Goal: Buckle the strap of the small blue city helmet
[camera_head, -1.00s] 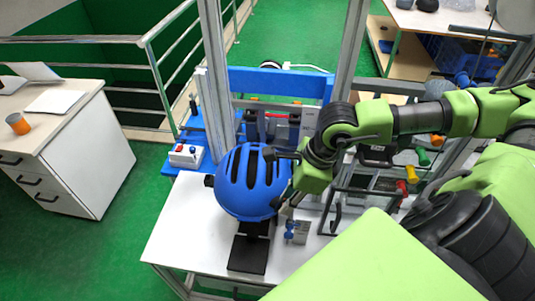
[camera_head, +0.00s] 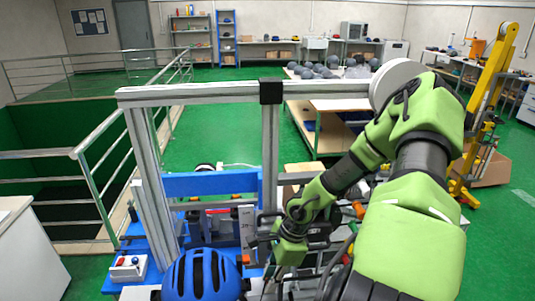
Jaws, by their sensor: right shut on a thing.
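The blue helmet (camera_head: 201,274) is at the bottom edge of the head view, with dark vent slots facing me. Its lower part is cut off by the frame. I cannot make out its strap or buckle. My right gripper (camera_head: 262,229) is above and to the right of the helmet, in front of the tower's lower part. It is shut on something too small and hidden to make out. A gap shows between the gripper and the helmet shell. My left gripper is not in view.
The tower's metal frame (camera_head: 149,190) and blue crossbar (camera_head: 210,183) stand behind the helmet. A control box with buttons (camera_head: 128,268) is at left. My right arm covers the right side. Railings (camera_head: 107,185) and a table with grey helmets (camera_head: 318,72) lie beyond.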

